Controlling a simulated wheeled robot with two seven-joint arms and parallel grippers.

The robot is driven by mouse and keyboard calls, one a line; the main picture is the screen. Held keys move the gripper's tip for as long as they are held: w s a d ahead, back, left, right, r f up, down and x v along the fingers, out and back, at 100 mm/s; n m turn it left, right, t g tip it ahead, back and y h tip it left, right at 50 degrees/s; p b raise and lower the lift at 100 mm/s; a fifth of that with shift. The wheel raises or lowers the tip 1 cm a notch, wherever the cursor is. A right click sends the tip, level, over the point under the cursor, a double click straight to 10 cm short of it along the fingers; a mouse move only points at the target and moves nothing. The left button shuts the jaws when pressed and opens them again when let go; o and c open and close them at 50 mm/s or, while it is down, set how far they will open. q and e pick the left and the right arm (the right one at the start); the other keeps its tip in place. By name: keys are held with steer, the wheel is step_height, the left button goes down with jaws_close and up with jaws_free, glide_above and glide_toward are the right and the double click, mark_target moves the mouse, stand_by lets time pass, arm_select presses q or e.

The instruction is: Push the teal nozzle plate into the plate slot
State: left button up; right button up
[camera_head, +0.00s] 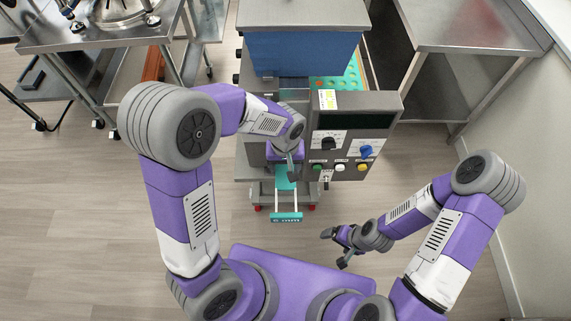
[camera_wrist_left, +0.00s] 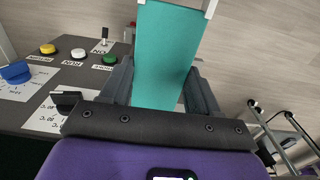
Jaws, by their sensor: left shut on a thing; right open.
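The teal nozzle plate (camera_wrist_left: 162,55) lies between the two fingers of my left gripper (camera_wrist_left: 160,92) in the left wrist view, with a pale frame at its far end. In the head view, the plate (camera_head: 284,178) shows below my left gripper (camera_head: 285,165) at the machine's front, and its pale side bars reach a teal end bar with lettering (camera_head: 286,217). My left gripper is shut on the plate. The plate slot cannot be made out; my left arm covers that part of the machine. My right gripper (camera_head: 336,249) is open and empty over the floor, right of the plate.
The machine's control panel (camera_head: 350,140), with knobs and coloured buttons, stands close right of my left gripper. A blue hopper (camera_head: 302,52) and a teal sheet with coloured spots (camera_head: 338,83) sit behind. Steel tables (camera_head: 470,25) stand either side. Floor in front is clear.

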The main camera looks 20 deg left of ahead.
arm_select(q)
steer(key=shift+w, duration=0.2)
steer(key=shift+w+a+p, duration=0.25)
steer(key=shift+w+a, duration=0.1)
steer(key=shift+w, duration=0.85)
steer(key=shift+w+a+p, duration=0.2)
steer(key=shift+w+a, duration=0.2)
steer(key=shift+w, duration=0.75)
steer(key=shift+w+a+p, duration=0.25)
steer(key=shift+w+a, duration=0.1)
steer(key=shift+w, duration=0.85)
steer(key=shift+w+a+p, duration=0.25)
steer(key=shift+w+a, duration=0.05)
steer(key=shift+w, duration=0.65)
steer(key=shift+w+a+p, duration=0.25)
steer(key=shift+w, duration=0.75)
steer(key=shift+w+a+p, duration=0.25)
steer(key=shift+w+a, duration=0.05)
steer(key=shift+w, duration=0.65)
steer(key=shift+w+r, duration=0.1)
steer(key=shift+w, duration=0.1)
steer(key=shift+a, duration=0.1)
steer(key=shift+r, duration=0.1)
